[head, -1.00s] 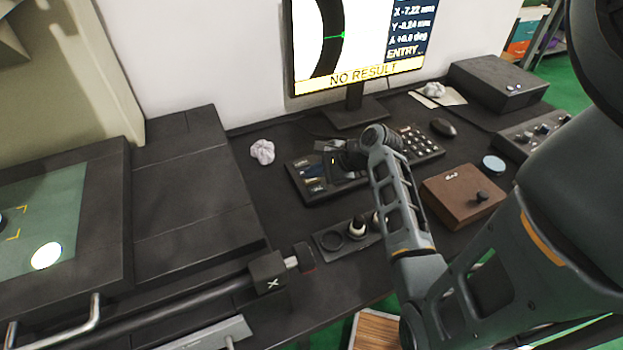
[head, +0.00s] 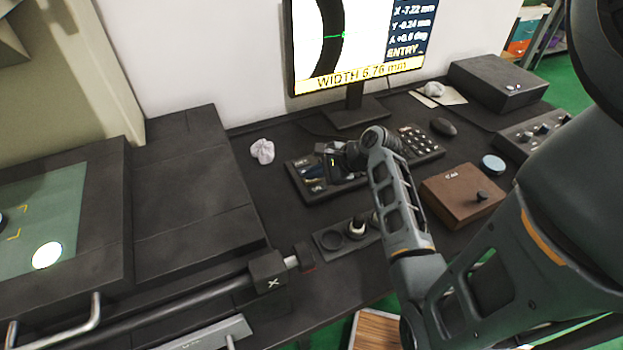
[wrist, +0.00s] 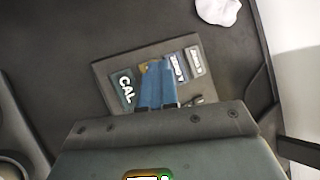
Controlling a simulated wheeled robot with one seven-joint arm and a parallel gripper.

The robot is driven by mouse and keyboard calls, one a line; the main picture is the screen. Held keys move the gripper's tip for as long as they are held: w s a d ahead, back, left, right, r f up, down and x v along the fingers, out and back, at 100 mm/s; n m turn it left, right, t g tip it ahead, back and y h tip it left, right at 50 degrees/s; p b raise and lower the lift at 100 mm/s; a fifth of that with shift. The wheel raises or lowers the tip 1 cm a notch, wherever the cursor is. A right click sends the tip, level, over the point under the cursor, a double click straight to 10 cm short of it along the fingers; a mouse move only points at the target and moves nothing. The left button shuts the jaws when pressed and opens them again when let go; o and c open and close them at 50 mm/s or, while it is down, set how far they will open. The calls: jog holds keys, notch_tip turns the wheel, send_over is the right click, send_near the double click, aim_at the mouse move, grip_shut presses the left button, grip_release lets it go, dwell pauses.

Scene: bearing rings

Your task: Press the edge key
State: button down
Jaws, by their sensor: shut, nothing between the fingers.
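The key panel (head: 299,182) lies on the dark desk below the monitor; it also shows in the wrist view (wrist: 103,70). In the head view my gripper (head: 313,172) is over the panel.
The monitor (head: 360,40) reads "WIDTH 6.76 mm". A crumpled white wad (head: 262,151) lies left of the panel. A keypad (head: 420,142), mouse (head: 443,127) and brown box (head: 462,195) are on the right. A holder (head: 330,240) stands in front.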

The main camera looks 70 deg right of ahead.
aim_at(315, 182)
jog(key=shift+r+p, duration=0.75)
jog(key=shift+p, duration=0.35)
notch_tip(315, 182, up, 3)
jog(key=p, duration=0.3)
jog(key=shift+r+p, duration=0.95)
jog(key=shift+r, duration=0.1)
jog(key=shift+f, duration=0.1)
